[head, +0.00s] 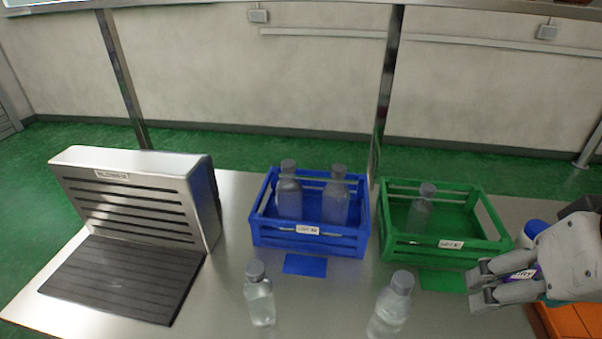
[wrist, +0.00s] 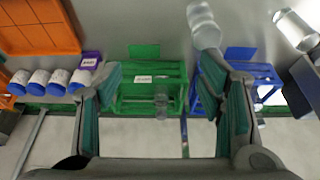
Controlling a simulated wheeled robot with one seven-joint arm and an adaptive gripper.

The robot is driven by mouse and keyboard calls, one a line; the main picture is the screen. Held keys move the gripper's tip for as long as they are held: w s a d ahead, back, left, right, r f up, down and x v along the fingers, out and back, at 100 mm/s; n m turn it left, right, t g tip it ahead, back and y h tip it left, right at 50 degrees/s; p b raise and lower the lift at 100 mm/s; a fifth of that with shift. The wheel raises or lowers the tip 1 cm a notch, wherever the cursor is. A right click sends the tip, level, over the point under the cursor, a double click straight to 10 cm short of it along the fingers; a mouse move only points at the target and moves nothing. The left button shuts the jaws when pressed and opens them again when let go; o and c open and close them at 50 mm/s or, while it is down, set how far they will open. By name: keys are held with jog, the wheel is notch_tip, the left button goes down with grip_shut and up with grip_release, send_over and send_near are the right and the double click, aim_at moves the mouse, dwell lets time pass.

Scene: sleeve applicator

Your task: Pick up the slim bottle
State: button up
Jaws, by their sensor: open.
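Two clear bottles with grey caps stand loose on the metal table in the head view: a left one (head: 260,303) and a right one (head: 388,312). I cannot tell for sure which is the slim bottle. In the wrist view, a clear bottle (wrist: 203,25) shows near the top middle and another (wrist: 295,30) at the top right. My gripper (head: 480,286) is open and empty at the right of the head view, apart from the right loose bottle. Its fingers also frame the green crate in the wrist view (wrist: 160,75).
The blue crate (head: 311,239) holds two bottles and the green crate (head: 430,250) holds one. A blue mat (head: 305,265) and a green mat (head: 443,281) lie before them. A slatted metal unit (head: 133,200) stands left.

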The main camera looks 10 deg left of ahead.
jog(key=shift+o, duration=0.5)
jog(key=n+g+p, duration=0.1)
jog(key=n+g, duration=0.3)
jog(key=n, duration=1.2)
send_over(260, 292)
jog(key=w, duration=0.2)
jog(key=f, duration=0.5)
jog(key=shift+s+a+f, duration=0.2)
jog(key=shift+a+f, duration=0.05)
jog(key=shift+f, duration=0.05)
jog(key=shift+s+a+f, duration=0.1)
jog(key=shift+a+f, duration=0.1)
jog(key=shift+f, duration=0.1)
notch_tip(260, 292, down, 13)
jog(key=shift+f, duration=0.2)
jog(key=shift+c, duration=0.6)
